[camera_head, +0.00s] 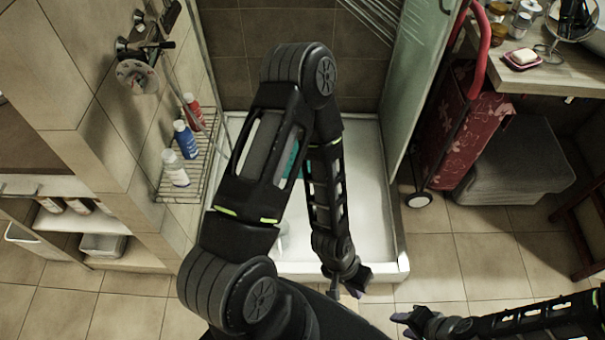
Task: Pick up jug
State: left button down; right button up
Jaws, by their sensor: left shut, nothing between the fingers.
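No jug can be made out for sure. A teal thing (294,158) in the shower basin shows only in part behind my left arm, and I cannot tell what it is. My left gripper (350,286) points down at the front edge of the basin, with its forearm reaching across the tray. It is shut and holds nothing. My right gripper (400,320) is low at the bottom right, in front of the basin over the floor. Its fingers are small and dark, and I cannot tell whether they are open.
The white shower basin (372,215) has a glass panel (412,75) on its right. A wire rack (182,178) with several bottles hangs on the left wall. A red trolley bag (465,135) and a grey bin (510,165) stand right. Tiled floor (440,265) in front is clear.

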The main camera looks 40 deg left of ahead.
aim_at(282, 242)
jog(key=i+l+u, duration=0.1)
jog(key=u, duration=2.75)
jog(key=k+l+u, duration=0.15)
jog(key=l+u, duration=0.2)
jog(key=k+l+u, duration=0.2)
jog(key=u, duration=0.15)
jog(key=k+l+u, duration=0.25)
jog(key=u, duration=0.15)
jog(key=k+l, duration=0.5)
